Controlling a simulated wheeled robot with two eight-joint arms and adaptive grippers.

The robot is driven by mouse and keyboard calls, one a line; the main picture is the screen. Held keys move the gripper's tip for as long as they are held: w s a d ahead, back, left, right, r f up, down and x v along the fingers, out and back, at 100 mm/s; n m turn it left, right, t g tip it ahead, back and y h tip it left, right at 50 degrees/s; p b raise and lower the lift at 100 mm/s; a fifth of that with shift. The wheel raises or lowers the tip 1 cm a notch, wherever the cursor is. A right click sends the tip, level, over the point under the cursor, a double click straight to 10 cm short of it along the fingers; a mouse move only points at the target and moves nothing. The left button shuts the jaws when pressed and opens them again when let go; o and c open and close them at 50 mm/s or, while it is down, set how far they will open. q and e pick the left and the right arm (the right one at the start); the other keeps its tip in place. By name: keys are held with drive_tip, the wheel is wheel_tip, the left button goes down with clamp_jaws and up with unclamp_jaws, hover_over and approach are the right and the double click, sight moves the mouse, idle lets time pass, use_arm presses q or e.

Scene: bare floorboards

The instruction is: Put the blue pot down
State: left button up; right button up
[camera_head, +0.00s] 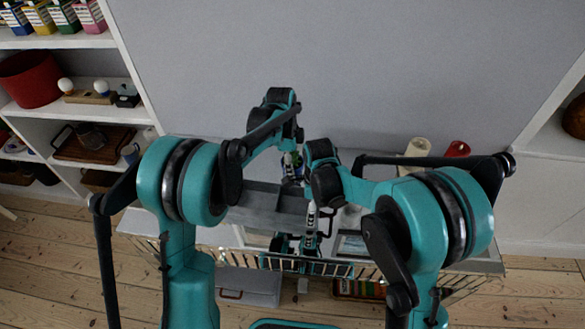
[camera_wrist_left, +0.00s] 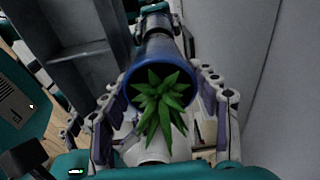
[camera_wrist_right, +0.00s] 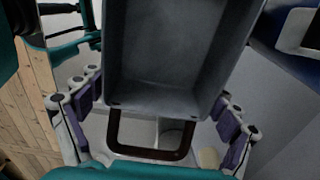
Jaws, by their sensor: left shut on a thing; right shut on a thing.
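The blue pot (camera_wrist_left: 152,50) holds a spiky green plant (camera_wrist_left: 160,100). My left gripper (camera_wrist_left: 162,112) is shut on the pot, with fingers on both sides of it. In the head view my left gripper (camera_head: 292,165) is beyond the grey tray, and the pot is mostly hidden by my arms. My right gripper (camera_wrist_right: 155,110) is shut on the grey tray (camera_wrist_right: 160,55), which has deep walls and a dark handle (camera_wrist_right: 150,152). The tray also shows in the head view (camera_head: 262,207), left of my right gripper (camera_head: 312,218). Where the pot's base rests is hidden.
A white surface (camera_head: 470,262) lies under my arms against the grey wall. A cream cup (camera_head: 416,150) and a red cup (camera_head: 457,149) stand at its back right. A shelf (camera_head: 115,75) with a red pot (camera_head: 30,78) is at left. A wire rack (camera_head: 345,268) runs along the front.

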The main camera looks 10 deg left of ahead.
use_arm(q)
wheel_tip(320, 180, up, 9)
drive_tip(key=shift+f, duration=0.1)
wheel_tip(320, 180, down, 10)
drive_tip(key=shift+r, duration=0.1)
idle(0.5)
drive_tip(key=shift+f, duration=0.2)
drive_tip(key=o, duration=1.7)
drive_tip(key=shift+r, duration=0.1)
